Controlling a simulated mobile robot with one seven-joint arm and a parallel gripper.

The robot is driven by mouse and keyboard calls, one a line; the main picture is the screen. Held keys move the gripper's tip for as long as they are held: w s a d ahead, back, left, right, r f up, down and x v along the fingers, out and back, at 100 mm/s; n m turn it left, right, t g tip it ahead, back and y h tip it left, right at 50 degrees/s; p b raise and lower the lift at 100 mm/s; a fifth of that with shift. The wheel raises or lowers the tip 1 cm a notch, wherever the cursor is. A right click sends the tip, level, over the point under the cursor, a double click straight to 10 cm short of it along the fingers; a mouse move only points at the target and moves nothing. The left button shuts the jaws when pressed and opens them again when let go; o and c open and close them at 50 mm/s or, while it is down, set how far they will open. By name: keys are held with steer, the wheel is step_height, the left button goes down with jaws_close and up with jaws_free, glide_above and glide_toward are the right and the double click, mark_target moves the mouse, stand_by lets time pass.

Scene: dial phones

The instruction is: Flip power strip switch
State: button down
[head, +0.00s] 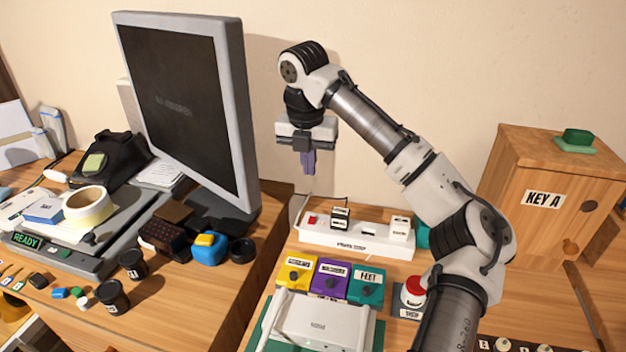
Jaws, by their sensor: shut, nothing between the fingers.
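A white power strip (355,243) lies on the wooden desk near the wall, in the middle of the head view. Its red switch (312,220) is at the left end. Dark and white plugs (340,217) sit in its sockets, and a white plug (400,226) is near its right end. My gripper (308,170) hangs above the strip's left end, pointing down, with its fingers shut and empty. It is clear of the strip. I cannot tell which way the switch is set.
Yellow, purple and teal labelled boxes (329,282) and a white router (318,325) stand in front of the strip. A red button (413,288) is right of them. A large monitor (178,100) stands left of my gripper. A wooden KEY A cabinet (540,215) is at right.

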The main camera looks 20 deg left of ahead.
mark_target(312, 218)
steer(key=f, duration=0.4)
steer(key=w+f, duration=0.1)
steer(key=f, duration=0.8)
steer(key=shift+w+f+p, duration=0.1)
steer(key=shift+w+p, duration=0.2)
steer(key=shift+p, duration=0.05)
steer(key=shift+w, duration=0.1)
